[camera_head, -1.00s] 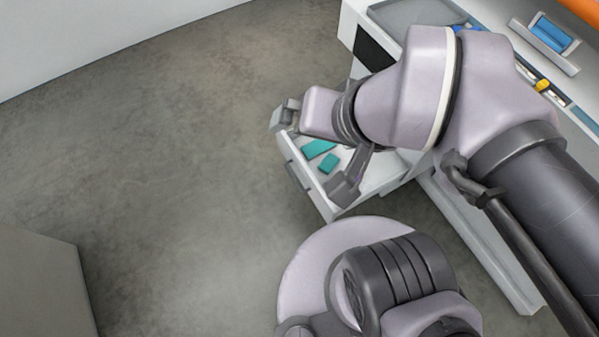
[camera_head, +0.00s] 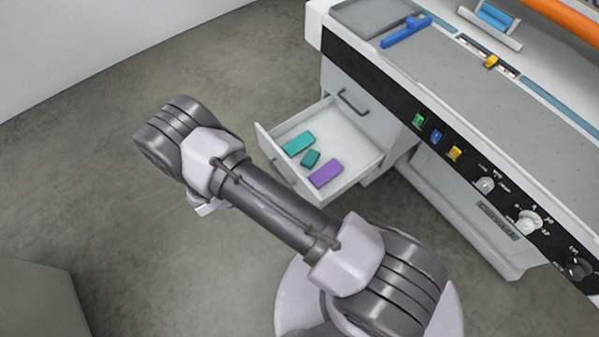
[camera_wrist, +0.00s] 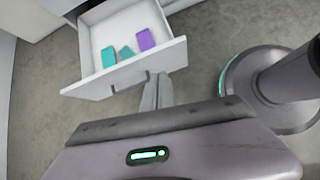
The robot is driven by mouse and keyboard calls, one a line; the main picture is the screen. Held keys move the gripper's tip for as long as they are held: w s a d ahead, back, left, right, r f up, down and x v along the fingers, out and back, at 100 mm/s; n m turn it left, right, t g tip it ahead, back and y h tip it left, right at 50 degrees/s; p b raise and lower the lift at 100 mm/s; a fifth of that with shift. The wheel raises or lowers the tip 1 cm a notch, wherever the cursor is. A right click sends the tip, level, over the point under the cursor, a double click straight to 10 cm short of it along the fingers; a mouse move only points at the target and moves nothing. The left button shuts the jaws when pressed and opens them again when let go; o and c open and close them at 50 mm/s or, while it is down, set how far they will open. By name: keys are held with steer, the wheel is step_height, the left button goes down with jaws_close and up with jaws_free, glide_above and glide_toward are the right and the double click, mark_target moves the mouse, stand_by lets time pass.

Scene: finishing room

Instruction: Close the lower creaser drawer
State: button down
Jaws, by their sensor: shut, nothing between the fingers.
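The lower creaser drawer (camera_head: 347,150) stands pulled out of the white creaser cabinet, below a shut upper drawer (camera_head: 343,112). Inside it lie a long teal block (camera_head: 298,143), a small teal block (camera_head: 311,158) and a purple block (camera_head: 326,174). In the wrist view the drawer's white front panel (camera_wrist: 100,87) faces me. My gripper (camera_wrist: 157,90) is shut and empty, its fingertips at the outer side of that panel, right of the handle's visible part. I cannot tell whether they touch it. In the head view my arm hides the gripper and part of the drawer front.
The creaser's top (camera_head: 445,75) carries a blue tool (camera_head: 406,31) and a grey tray area. Buttons and knobs line its dark front panel. Bare grey floor (camera_head: 80,160) lies left of the drawer. A grey box-like body (camera_head: 35,300) stands at the lower left.

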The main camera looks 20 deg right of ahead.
steer(key=w+d+f+n+b, duration=0.1)
steer(key=d+f+b, duration=0.3)
steer(key=d+f, duration=0.7)
steer(key=shift+w+f+n+t, duration=0.2)
steer(key=shift+n+t, duration=0.1)
steer(key=shift+n, duration=0.2)
steer(key=shift+d, duration=0.1)
